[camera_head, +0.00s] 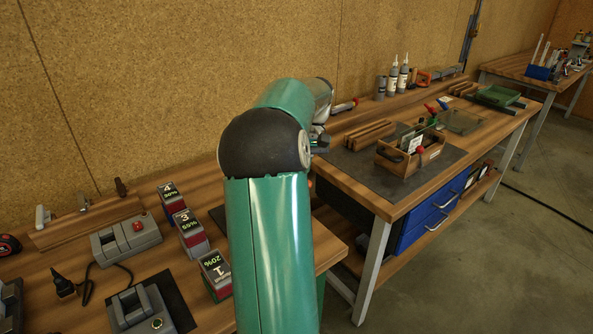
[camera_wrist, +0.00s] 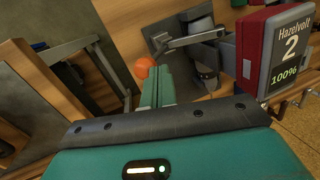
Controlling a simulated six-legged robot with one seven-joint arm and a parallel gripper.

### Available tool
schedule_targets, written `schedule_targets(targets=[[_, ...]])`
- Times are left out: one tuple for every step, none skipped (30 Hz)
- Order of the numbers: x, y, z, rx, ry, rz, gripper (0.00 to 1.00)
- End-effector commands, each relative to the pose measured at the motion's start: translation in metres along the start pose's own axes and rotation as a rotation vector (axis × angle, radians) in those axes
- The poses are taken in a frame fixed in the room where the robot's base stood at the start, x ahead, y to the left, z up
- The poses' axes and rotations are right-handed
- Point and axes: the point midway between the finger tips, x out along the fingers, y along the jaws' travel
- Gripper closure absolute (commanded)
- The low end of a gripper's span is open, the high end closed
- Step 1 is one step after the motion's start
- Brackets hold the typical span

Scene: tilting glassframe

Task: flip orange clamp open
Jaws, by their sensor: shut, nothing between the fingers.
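In the wrist view, a rounded orange piece (camera_wrist: 144,67), which looks like the tip of the orange clamp, shows right beside the narrow teal fingers of my gripper (camera_wrist: 160,82). The fingers are shut with nothing between them. I cannot tell whether they touch the orange piece. A grey metal arm and bracket (camera_wrist: 190,40) show just beyond the fingers; I cannot tell if they belong to the clamp. In the head view, my teal arm hides my gripper and the clamp is not clearly seen.
A red and grey battery marked 2 (camera_wrist: 285,45) is close on the right in the wrist view. In the head view, several batteries (camera_head: 190,231) stand on the near bench, and a wooden tool box (camera_head: 410,155) sits on the far bench mat.

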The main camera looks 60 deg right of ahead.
Motion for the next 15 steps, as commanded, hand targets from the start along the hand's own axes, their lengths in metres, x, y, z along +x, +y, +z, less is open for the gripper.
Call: schedule_targets(targets=[[0.002,0.006,0.0,0.003,0.0,0.001,1.0],[0.002,0.009,0.0,0.003,0.0,0.001,1.0],[0.003,0.013,0.0,0.004,0.0,0.002,1.0],[0.004,0.016,0.0,0.004,-0.001,0.002,1.0],[0.005,0.018,-0.001,0.005,-0.001,0.002,1.0],[0.006,0.022,-0.001,0.004,0.0,0.003,1.0],[0.007,0.024,-0.002,0.003,0.0,0.003,1.0],[0.008,0.026,-0.002,0.002,0.0,0.003,1.0],[0.009,0.029,-0.003,0.002,0.0,0.003,1.0],[0.01,0.032,-0.003,0.002,0.0,0.003,1.0],[0.011,0.034,-0.003,0.002,-0.001,0.003,1.0],[0.012,0.036,-0.004,0.002,-0.001,0.003,1.0],[0.013,0.038,-0.004,0.002,-0.001,0.003,1.0],[0.013,0.039,-0.005,0.002,-0.001,0.003,1.0],[0.014,0.041,-0.005,0.003,0.0,0.004,1.0]])
